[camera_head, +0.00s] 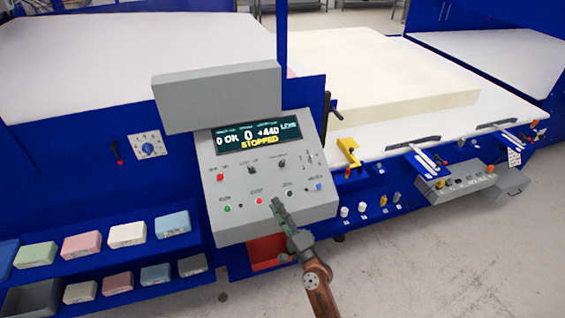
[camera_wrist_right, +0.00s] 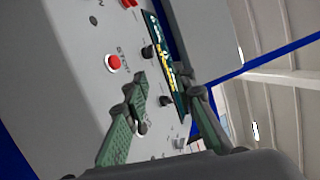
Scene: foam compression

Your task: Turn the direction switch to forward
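The grey control panel (camera_head: 268,188) has two small black rotary knobs in its upper row, a left knob (camera_head: 252,170) and a right knob (camera_head: 282,163). Their labels are too small to read, so I cannot tell which is the direction switch. My right gripper (camera_head: 277,204) is in front of the panel's lower part. In the right wrist view my right gripper (camera_wrist_right: 169,84) is open and empty. The right knob (camera_wrist_right: 165,100) shows between its fingers, and the left knob (camera_wrist_right: 147,52) lies beyond them. I cannot tell whether a finger touches the panel. My left gripper is out of view.
A red stop button (camera_head: 259,201) and a green button (camera_head: 227,207) sit low on the panel. A red button (camera_head: 220,177) is at upper left. The display (camera_head: 258,137) reads STOPPED. A foam block (camera_head: 375,75) lies on the white table behind. Coloured foam samples (camera_head: 82,244) stand at left.

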